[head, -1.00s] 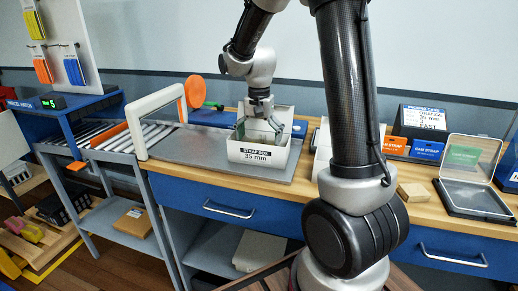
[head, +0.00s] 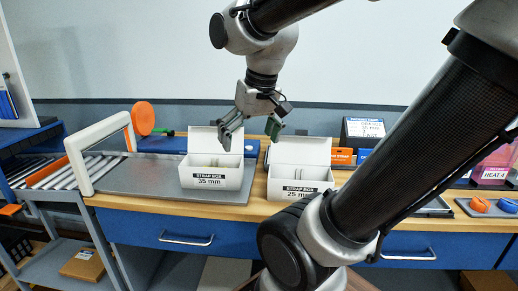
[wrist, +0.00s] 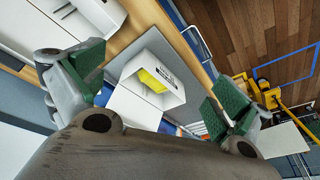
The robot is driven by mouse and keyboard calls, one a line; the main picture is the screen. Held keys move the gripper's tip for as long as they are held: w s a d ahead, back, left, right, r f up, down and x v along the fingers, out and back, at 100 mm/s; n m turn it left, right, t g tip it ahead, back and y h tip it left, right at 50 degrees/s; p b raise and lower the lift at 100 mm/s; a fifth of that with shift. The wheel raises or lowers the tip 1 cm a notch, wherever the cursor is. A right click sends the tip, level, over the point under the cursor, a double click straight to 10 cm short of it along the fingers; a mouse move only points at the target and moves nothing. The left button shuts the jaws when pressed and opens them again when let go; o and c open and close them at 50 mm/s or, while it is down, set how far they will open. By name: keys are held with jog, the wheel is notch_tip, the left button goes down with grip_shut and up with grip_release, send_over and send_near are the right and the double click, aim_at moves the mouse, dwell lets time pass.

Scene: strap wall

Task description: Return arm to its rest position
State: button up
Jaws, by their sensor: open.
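My gripper (head: 250,132) is open and raised over the worktable, near the gap between two white strap boxes. Its fingers spread apart in the wrist view (wrist: 155,88), with green pads and nothing between them. The strap box marked 35 mm (head: 212,181) stands open with its lid up on a grey plate, below and left of my gripper. In the wrist view, this box (wrist: 166,94) shows something yellow inside. The strap box marked 25 mm (head: 290,188) stands open to its right, partly hidden by my arm.
A white frame (head: 92,150) stands over the roller conveyor (head: 75,172) at left. An orange disc (head: 143,118) stands behind the plate. Cards and cases line the table's right, partly behind my arm.

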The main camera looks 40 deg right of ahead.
jog(key=s+n, duration=0.1)
jog(key=s, duration=0.1)
jog(key=s+f+n+t, duration=0.1)
jog(key=s, duration=0.1)
jog(key=shift+s+f, duration=0.15)
dwell(1.0)
